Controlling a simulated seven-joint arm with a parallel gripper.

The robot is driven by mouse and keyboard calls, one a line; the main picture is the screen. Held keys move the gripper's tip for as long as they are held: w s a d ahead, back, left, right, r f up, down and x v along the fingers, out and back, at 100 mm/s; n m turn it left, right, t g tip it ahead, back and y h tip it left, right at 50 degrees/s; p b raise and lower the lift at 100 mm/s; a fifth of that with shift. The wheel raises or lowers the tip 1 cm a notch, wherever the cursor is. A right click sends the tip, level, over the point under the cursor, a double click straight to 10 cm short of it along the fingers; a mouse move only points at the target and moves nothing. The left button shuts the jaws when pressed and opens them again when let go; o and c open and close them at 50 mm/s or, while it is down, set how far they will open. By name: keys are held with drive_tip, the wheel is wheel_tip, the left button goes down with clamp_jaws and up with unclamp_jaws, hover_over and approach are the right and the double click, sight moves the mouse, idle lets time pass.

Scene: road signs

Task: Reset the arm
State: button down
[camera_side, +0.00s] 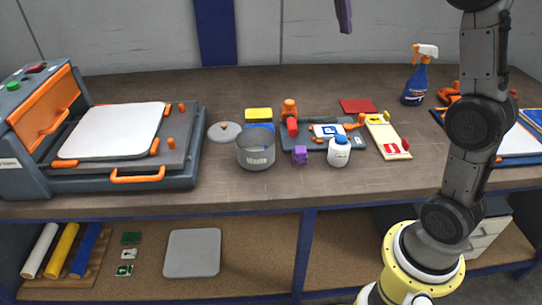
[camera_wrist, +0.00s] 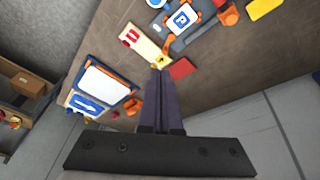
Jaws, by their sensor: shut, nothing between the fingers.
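My gripper (camera_wrist: 161,72) points down over the bench in the wrist view. Its two dark fingers lie together with nothing between them. In the side view only a small tip of it (camera_side: 344,4) shows at the top edge, high above the bench and clear of everything on it. The rest of the gripper is out of that picture. My arm stands at the right of the side view, in front of part of the bench.
The bench (camera_side: 330,190) carries a press (camera_side: 115,130) at left, a grey pot (camera_side: 256,150), a white bottle (camera_side: 339,151), a parking sign (camera_side: 328,131), a red square (camera_side: 358,106), and a blue spray bottle (camera_side: 418,75). The bench's front strip is free.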

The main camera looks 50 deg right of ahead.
drive_tip(key=s+a+n+t, duration=0.2)
drive_tip(key=s+a+n, duration=0.2)
drive_tip(key=s+a, duration=0.25)
drive_tip(key=s+a+f+n+t+y, duration=0.1)
drive_tip(key=s+a+f+n+t, duration=0.1)
drive_tip(key=s+a+f+n, duration=0.2)
drive_tip(key=s+a+f+n+t+y, duration=0.2)
drive_tip(key=s+a+f+n, duration=0.3)
drive_tip(key=s+f+n, duration=0.3)
drive_tip(key=shift+f+n+t, duration=0.5)
drive_tip(key=shift+f+n, duration=0.85)
drive_tip(key=shift+n, duration=0.25)
